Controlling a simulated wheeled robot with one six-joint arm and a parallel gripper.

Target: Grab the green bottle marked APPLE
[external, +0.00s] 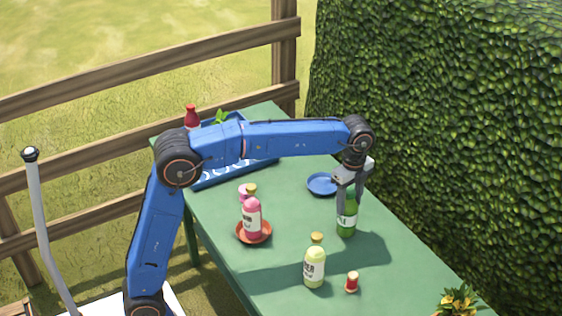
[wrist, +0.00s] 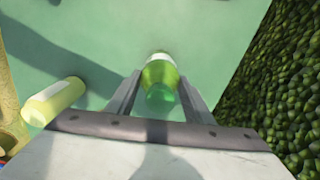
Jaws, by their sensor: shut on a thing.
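A green bottle (external: 346,222) with a white label stands upright on the green table near its right side. Only the end of the label's lettering shows in the external view. My gripper (external: 348,186) comes down over it from above and is shut on its upper part. In the wrist view the green bottle (wrist: 160,78) sits between the two fingers of my gripper (wrist: 160,92). In the external view the fingers cover its top. The bottle's base appears at the table surface; I cannot tell whether it is lifted.
A pale yellow-green bottle (external: 314,268) and a small red-capped jar (external: 351,282) stand in front. A pink bottle (external: 252,220) stands on an orange saucer (external: 268,236). A blue plate (external: 321,184) lies behind my gripper. A hedge (external: 450,130) borders the right.

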